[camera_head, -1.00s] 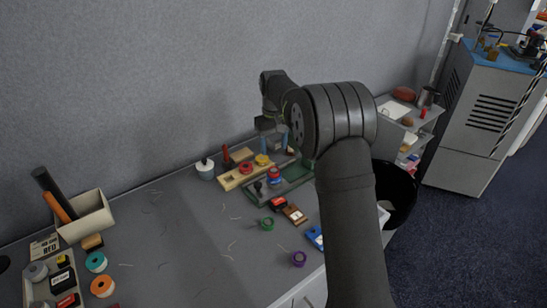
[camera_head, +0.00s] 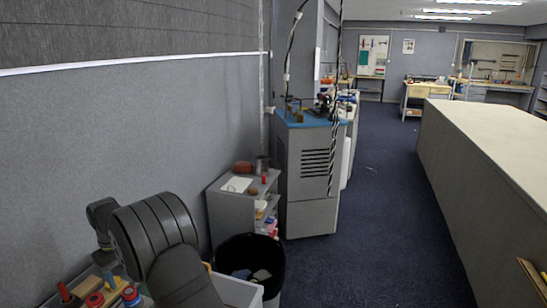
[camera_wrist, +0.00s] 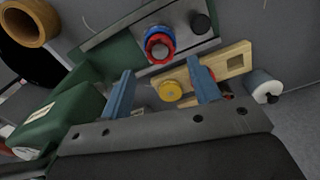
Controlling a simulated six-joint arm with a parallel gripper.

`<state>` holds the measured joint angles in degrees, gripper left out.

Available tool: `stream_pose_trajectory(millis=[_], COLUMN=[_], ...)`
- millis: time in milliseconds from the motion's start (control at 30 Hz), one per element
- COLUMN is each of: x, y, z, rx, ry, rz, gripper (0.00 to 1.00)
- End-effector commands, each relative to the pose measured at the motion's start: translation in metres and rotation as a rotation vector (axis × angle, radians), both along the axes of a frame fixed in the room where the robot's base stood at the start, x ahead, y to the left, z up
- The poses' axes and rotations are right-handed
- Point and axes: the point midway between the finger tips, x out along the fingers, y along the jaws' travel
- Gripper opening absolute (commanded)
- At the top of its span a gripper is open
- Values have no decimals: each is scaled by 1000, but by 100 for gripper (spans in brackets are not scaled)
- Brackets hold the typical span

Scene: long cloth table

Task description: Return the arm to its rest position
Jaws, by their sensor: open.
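My gripper (camera_wrist: 160,67) shows in the wrist view as two blue fingers spread apart, with nothing held between them. Beyond the fingers are a yellow spool (camera_wrist: 170,90) and a red-and-blue spool (camera_wrist: 159,44). A wooden block with a slot (camera_wrist: 232,62) lies beside the right finger. In the head view my arm reaches in at the lower left over the table's end. The fingers are mostly hidden there behind my arm.
A black bin (camera_head: 248,256), grey shelf (camera_head: 230,208) and grey cabinet (camera_head: 312,165) stand beyond the table. Blue carpet (camera_head: 385,200) is clear.

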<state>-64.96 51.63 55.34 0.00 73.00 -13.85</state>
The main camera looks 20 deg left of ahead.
Motion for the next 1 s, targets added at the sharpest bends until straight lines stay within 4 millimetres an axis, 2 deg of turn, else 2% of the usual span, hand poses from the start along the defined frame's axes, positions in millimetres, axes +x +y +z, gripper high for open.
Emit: stream_pose_trajectory(millis=[33,200,433,633,1000], x=[0,0,0,0,0], y=[-1,-1,0,0,0], z=[-12,-45,-73,-63,-66], rx=[-4,-4,-2,1,-1], ry=[2,2,0,0,0], rz=[0,0,0,0,0], gripper=[56,56,56,56,56])
